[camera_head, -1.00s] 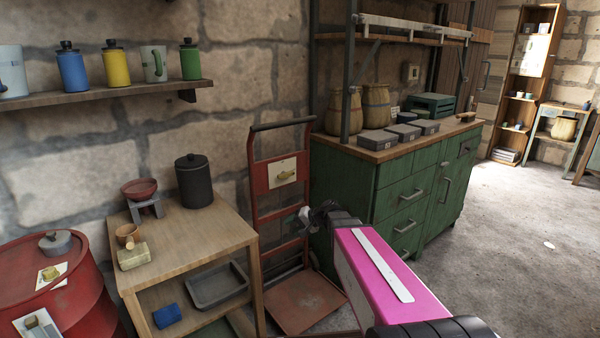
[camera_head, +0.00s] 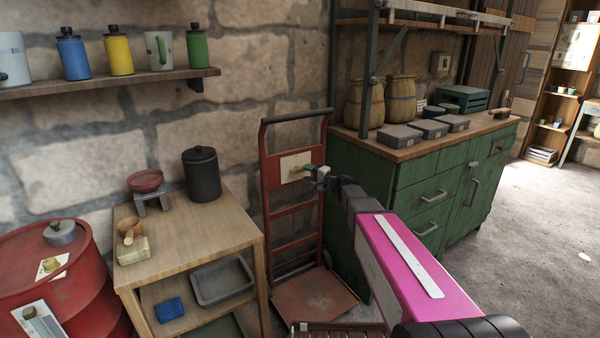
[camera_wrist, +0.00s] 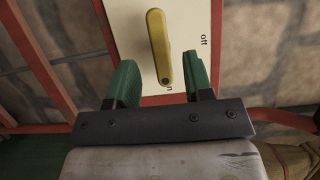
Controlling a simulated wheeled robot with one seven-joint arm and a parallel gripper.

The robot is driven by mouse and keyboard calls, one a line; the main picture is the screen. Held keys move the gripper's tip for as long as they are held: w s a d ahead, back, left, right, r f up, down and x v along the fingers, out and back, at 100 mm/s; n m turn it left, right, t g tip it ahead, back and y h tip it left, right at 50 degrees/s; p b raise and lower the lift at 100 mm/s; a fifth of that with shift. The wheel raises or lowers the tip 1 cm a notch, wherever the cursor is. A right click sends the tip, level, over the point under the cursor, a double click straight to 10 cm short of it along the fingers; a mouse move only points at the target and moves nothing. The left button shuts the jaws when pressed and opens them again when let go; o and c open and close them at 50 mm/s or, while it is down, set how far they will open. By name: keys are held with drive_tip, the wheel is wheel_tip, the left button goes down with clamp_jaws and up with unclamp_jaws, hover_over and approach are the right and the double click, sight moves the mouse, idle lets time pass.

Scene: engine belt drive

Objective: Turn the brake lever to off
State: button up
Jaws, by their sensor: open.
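The brake lever (camera_wrist: 159,45) is a yellow bar on a cream plate (camera_wrist: 203,75). In the wrist view it stands nearly upright, with a dark screw at its lower end. The word "off" is printed to its right, and a partly hidden label lies below it. In the head view the plate (camera_head: 289,162) is fixed to a red hand truck. My gripper (camera_wrist: 160,62) has its green fingers apart, one on each side of the lever's lower part in the wrist view. I cannot tell whether they touch it. In the head view my gripper (camera_head: 312,173) is in front of the plate.
The red hand truck (camera_head: 268,190) stands against the stone wall. A wooden side table (camera_head: 215,225) is to its left, and a green cabinet (camera_head: 410,200) is to its right. A red drum (camera_head: 85,290) is at the far left. Open floor (camera_head: 540,220) lies to the right.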

sight(300, 171)
drive_tip(key=shift+x, duration=2.25)
clamp_jaws()
